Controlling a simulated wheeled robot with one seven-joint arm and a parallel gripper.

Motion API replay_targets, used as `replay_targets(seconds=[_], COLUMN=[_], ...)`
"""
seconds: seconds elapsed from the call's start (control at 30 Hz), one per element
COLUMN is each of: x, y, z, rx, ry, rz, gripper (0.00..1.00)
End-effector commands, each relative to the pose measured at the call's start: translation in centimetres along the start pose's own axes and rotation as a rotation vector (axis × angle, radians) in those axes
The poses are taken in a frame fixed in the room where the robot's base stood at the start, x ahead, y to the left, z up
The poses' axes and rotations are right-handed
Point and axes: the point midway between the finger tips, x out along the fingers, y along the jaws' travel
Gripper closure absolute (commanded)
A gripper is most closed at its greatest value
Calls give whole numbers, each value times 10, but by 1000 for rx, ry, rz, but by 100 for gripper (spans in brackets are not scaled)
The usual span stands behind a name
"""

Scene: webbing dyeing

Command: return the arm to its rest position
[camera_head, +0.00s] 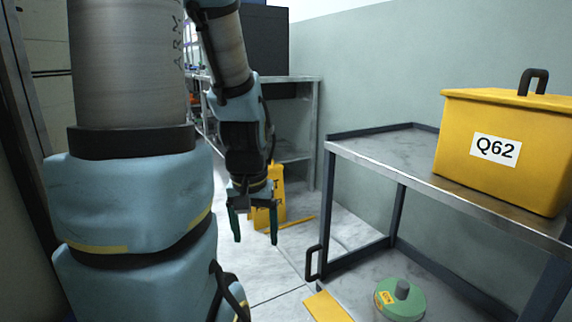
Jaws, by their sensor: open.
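My arm fills the left side of the view, with blue joints and grey metal links. Its forearm hangs down near the middle, and my gripper (255,234) points downward at its end. The two dark green fingers are apart with nothing between them. The gripper hangs in free air in front of a yellow object (276,195) on the floor behind it, and whether they touch cannot be told, but the object looks farther back.
A metal table (375,151) at right carries a yellow lidded box marked Q62 (497,151). Below are a green round object (399,300) and a yellow flat piece (327,307). A shelf unit (300,130) stands behind. Pale floor (285,262) is clear between gripper and table.

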Motion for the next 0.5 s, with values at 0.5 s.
replay_targets(seconds=[0.5], x=[-180], y=[1], z=[-25], rx=[0], ry=[0], rz=[0], gripper=[17])
